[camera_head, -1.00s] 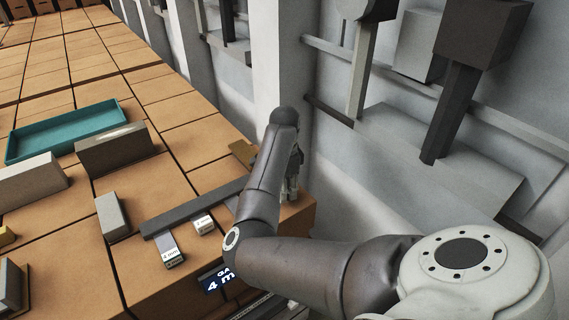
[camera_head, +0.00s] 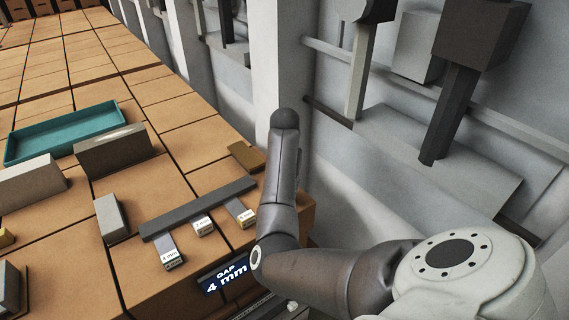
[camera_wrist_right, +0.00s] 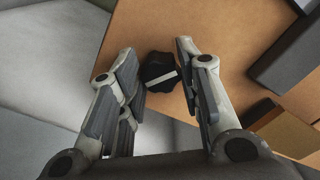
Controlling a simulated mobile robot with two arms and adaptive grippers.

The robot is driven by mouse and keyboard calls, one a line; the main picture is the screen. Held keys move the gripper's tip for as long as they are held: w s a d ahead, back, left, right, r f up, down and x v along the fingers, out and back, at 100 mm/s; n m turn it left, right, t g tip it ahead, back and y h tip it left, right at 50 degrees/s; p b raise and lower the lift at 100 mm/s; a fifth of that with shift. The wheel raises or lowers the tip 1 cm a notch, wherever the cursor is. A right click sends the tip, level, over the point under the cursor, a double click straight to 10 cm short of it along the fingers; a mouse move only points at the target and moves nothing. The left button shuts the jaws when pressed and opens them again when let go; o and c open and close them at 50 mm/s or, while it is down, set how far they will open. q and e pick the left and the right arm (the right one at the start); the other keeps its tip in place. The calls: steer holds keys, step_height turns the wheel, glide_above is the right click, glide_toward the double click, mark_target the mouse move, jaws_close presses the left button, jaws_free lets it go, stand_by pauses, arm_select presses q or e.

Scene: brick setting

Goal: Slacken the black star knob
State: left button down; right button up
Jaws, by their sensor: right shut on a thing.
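The black star knob (camera_wrist_right: 157,66) shows in the right wrist view at the top middle, against an orange-brown surface. A pale strip marks its lower side. My right gripper (camera_wrist_right: 159,58) has one finger on each side of the knob and is shut on it. In the head view my right arm (camera_head: 284,165) reaches to the bench's right edge. It hides the knob and the right gripper there. My left gripper is not in view.
A blue sign (camera_head: 226,280) reads "GAP 4 mm" at the bench front. A grey bar (camera_head: 199,209) lies behind several labelled tabs. A teal tray (camera_head: 66,133) and grey blocks (camera_head: 111,218) stand farther left. A grey wall (camera_head: 350,195) rises right of the bench.

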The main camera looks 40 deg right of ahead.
steer(key=n, duration=0.5)
steer(key=shift+d+r+n, duration=0.1)
steer(key=shift+d+n, duration=0.05)
steer(key=shift+n, duration=0.25)
stand_by(0.4)
steer(key=o, duration=1)
